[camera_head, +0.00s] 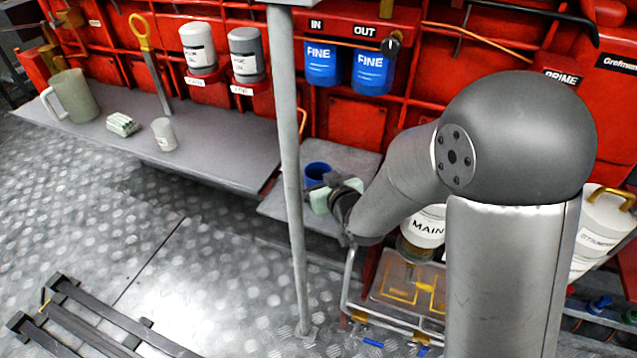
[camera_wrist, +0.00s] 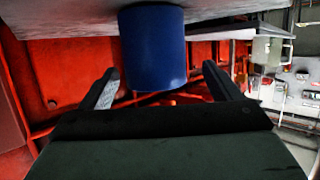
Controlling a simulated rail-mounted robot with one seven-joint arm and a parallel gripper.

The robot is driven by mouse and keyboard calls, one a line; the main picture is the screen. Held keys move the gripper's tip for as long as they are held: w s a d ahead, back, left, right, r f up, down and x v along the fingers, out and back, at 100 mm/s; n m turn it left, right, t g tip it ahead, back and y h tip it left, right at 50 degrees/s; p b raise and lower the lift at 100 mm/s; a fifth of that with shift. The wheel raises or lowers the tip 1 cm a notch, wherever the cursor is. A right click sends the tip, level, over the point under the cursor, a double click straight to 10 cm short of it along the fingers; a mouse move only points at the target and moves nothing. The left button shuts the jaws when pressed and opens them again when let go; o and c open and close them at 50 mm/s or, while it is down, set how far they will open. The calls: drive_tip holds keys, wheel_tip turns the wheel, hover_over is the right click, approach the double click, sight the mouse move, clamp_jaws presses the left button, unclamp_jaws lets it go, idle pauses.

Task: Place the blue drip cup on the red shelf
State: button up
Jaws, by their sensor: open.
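The blue drip cup (camera_head: 317,170) stands on a grey ledge (camera_head: 350,158) just right of the thin post. It also shows in the wrist view (camera_wrist: 152,48), where the scene appears upside down and the cup meets the grey surface at the top. My gripper (camera_head: 325,193) is beside the cup, on its near right side, and hides part of it. In the wrist view its fingers are spread (camera_wrist: 160,70), with the cup between or just beyond the fingertips; contact cannot be told. Red machinery (camera_head: 350,120) with red ledges stands behind; which part is the red shelf is unclear.
A thin grey post (camera_head: 290,150) rises just left of the cup. A longer grey ledge (camera_head: 215,145) at left holds a jug (camera_head: 75,97), a cloth (camera_head: 122,125) and a pale cup (camera_head: 164,134). Two blue filters (camera_head: 322,65) hang above. A MAIN canister (camera_head: 424,228) stands below my forearm.

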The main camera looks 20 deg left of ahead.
sight(313, 169)
drive_tip(key=x, duration=0.4)
drive_tip(key=shift+w+r+p, duration=0.1)
drive_tip(key=shift+w+p, duration=0.25)
drive_tip(key=shift+w, duration=0.05)
drive_tip(key=c, duration=1)
drive_tip(key=shift+c, duration=0.6)
drive_tip(key=shift+r, duration=0.15)
